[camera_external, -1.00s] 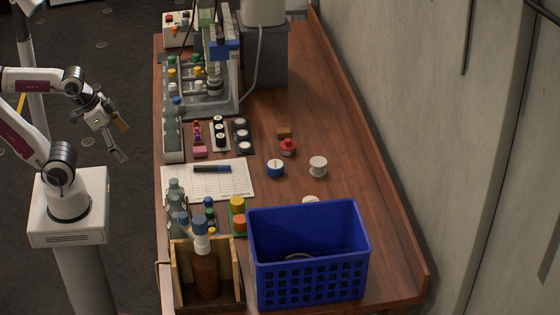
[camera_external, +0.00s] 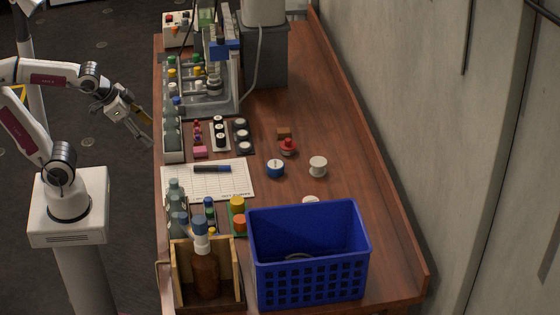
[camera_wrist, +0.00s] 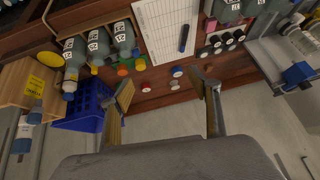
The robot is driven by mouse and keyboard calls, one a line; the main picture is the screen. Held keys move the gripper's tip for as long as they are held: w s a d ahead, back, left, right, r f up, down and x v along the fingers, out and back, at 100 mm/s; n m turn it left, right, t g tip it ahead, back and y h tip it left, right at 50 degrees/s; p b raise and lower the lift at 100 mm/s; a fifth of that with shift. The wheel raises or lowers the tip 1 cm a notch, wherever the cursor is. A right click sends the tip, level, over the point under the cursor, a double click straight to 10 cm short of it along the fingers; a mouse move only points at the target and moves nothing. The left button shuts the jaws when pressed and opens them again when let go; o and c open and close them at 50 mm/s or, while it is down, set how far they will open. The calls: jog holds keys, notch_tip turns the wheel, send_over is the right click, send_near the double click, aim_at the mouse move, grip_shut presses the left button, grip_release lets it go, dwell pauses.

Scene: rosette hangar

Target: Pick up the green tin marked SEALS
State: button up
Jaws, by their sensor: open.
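I cannot read the word SEALS on anything, so I cannot tell for sure which thing is the green tin. A small green item (camera_wrist: 122,72) shows beside orange and yellow round tops in the wrist view. In the external view, a green item with a yellow top (camera_external: 237,205) stands just left of the blue basket. My gripper (camera_external: 146,126) is at the table's left edge, tilted down. In the wrist view my gripper (camera_wrist: 166,95) has its two fingers wide apart with nothing between them.
A blue basket (camera_external: 310,270) and a wooden box with a bottle (camera_external: 205,275) stand at the near end. Bottles line the left edge. Spools (camera_external: 318,166) and a blue-sided round item (camera_external: 275,168) stand mid-table. A rack (camera_external: 225,100) is at the back. The right side is mostly clear.

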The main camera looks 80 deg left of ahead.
jog(key=w+a+r+m+t, duration=0.1)
jog(key=w, duration=0.8)
jog(key=w+a+r+m+t, duration=0.1)
jog(key=w+a+t, duration=0.1)
jog(key=w, duration=0.6)
jog(key=w+d+f+m+t+h, duration=0.1)
jog(key=w+d+f+m, duration=0.1)
jog(key=w, duration=0.5)
jog(key=w+d+f+m+t+h, duration=0.1)
jog(key=w+d, duration=0.1)
jog(key=w, duration=0.6)
jog(key=w+d+f+m+g+h, duration=0.1)
jog(key=d+f+m+h, duration=0.1)
jog(key=d+f, duration=0.3)
jog(key=w+d+f+m+g+h, duration=0.1)
jog(key=d+f+h, duration=0.3)
jog(key=f, duration=0.5)
jog(key=w+d+f+m+g+h, duration=0.2)
jog(key=d+f+m+h, duration=0.1)
jog(key=d+f, duration=0.3)
jog(key=shift+w+f+h, duration=0.15)
jog(key=shift+f, duration=0.35)
jog(key=shift+w+f+h, duration=0.15)
jog(key=shift+f, duration=0.3)
jog(key=shift+s+d+f+g, duration=0.25)
jog(key=shift+d+f+g, duration=0.05)
jog(key=shift+f, duration=0.05)
jog(key=shift+x, duration=1.3)
